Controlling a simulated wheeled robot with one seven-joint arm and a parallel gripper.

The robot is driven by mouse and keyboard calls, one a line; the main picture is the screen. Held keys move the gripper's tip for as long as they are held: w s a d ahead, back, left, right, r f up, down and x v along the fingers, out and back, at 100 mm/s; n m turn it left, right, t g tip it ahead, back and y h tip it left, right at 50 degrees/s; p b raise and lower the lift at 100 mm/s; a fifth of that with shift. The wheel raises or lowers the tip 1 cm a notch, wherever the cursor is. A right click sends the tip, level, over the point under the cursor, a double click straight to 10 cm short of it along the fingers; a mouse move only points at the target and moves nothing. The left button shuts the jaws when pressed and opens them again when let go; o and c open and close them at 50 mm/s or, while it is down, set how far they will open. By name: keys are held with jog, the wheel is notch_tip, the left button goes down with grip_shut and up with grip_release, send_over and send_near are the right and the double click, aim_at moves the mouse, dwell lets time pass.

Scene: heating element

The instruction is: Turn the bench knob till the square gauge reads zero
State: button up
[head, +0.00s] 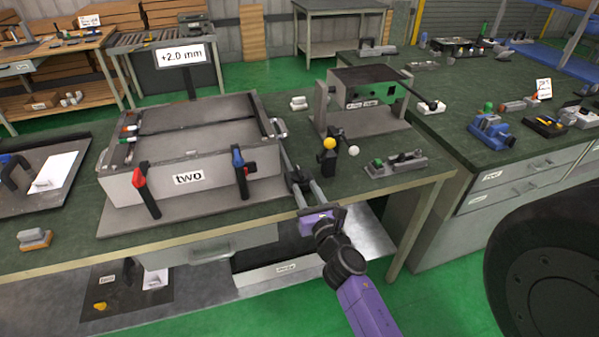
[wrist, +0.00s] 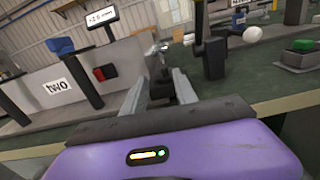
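The square gauge's display (head: 180,56) stands on a post behind the grey box marked "two" (head: 188,178) and reads +2.0 mm. It also shows in the wrist view (wrist: 101,18). A small silver knob-like part (head: 279,127) sits at the box's right side; in the wrist view it shows (wrist: 160,49) just beyond the fingertips. My gripper (head: 290,172) reaches over the bench's front edge beside the box. Its fingers stand apart in the wrist view (wrist: 160,76), with a dark part seen between them. I cannot tell whether they touch it.
Red (head: 139,177) and blue (head: 238,158) handled clamps stand at the box's front. A yellow-topped black post (head: 328,150) and a white ball (head: 353,150) are close right of my gripper. A grey-and-green fixture (head: 365,95) stands behind. Bare bench (head: 415,182) lies at the front right.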

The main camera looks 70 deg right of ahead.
aim_at(303, 176)
jog(key=shift+n, duration=0.3)
jog(key=x, duration=0.4)
jog(key=p+x, duration=0.1)
jog(key=x, duration=0.1)
jog(key=shift+d+r, duration=0.1)
jog(key=shift+d, duration=0.45)
jog(key=shift+x, duration=0.85)
grip_shut()
